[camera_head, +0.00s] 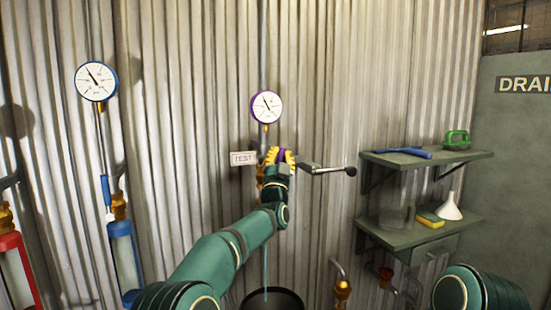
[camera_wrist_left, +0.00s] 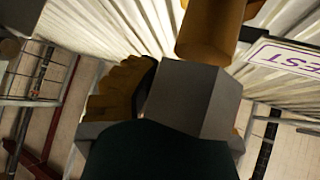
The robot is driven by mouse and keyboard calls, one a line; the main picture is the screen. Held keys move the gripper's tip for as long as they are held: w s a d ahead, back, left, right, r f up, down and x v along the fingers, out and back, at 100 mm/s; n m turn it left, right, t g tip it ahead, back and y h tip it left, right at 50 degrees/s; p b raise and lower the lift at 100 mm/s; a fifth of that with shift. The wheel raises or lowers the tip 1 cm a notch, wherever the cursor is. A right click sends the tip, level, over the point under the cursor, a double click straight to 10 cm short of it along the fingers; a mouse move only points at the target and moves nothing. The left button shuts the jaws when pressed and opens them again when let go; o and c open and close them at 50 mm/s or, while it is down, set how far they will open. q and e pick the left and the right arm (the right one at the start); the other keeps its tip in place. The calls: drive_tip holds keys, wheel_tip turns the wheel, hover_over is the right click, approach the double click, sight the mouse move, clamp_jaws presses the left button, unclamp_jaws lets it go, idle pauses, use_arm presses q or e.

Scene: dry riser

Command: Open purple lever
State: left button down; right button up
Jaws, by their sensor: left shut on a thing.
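A purple-rimmed gauge (camera_head: 266,107) hangs on the corrugated wall above a brass fitting. Below it, a small piece of the purple lever (camera_head: 283,154) shows between the yellow fingers of my left gripper (camera_head: 277,157), which is shut on it. The fingers hide most of the purple part. A grey bar with a black knob (camera_head: 350,171) sticks out to the right of the gripper. In the left wrist view a ribbed yellow finger (camera_wrist_left: 118,92) shows beside a grey block, close to a brass cylinder (camera_wrist_left: 213,32). My right gripper is out of view.
A TEST sign (camera_head: 243,158) is left of the gripper. A black bucket (camera_head: 273,302) stands below, with a thin pale-blue line above it. Shelves (camera_head: 425,158) with tools are at right. A blue-rimmed gauge (camera_head: 97,81) and blue cylinder (camera_head: 125,255) are at left.

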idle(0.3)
use_arm(q)
drive_tip(key=c, duration=0.9)
unclamp_jaws()
drive_tip(key=shift+s, duration=0.1)
drive_tip(key=shift+v, duration=6)
